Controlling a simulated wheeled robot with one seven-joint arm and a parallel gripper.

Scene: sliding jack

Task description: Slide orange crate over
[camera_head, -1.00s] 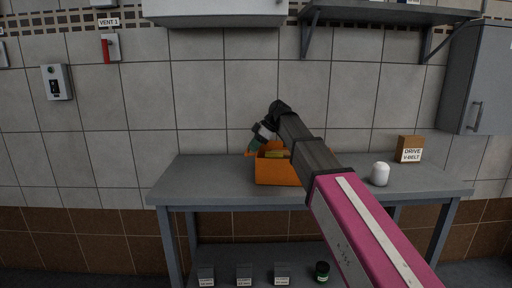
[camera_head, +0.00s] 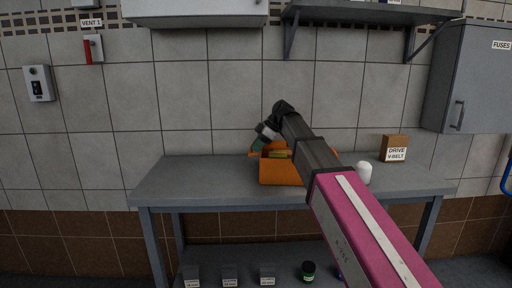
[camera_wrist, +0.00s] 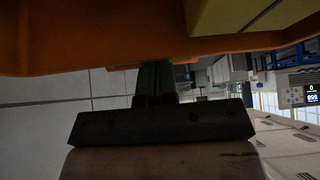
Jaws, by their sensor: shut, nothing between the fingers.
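The orange crate (camera_head: 277,173) stands on the grey bench (camera_head: 190,182), partly hidden behind my arm. Something yellow (camera_head: 279,154) lies inside it. My gripper (camera_head: 256,147) is at the crate's upper left edge, with its green fingers pointing down and left. In the wrist view the fingers (camera_wrist: 155,80) are together and empty, close against the underside of the orange crate edge (camera_wrist: 95,58) in the picture. I cannot tell for sure whether they touch it.
A white rounded jar (camera_head: 364,173) stands to the right of the crate, with a drive V-belt box (camera_head: 395,148) behind it. The bench left of the crate is clear. A wall shelf (camera_head: 370,14) and grey cabinet (camera_head: 472,80) hang above.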

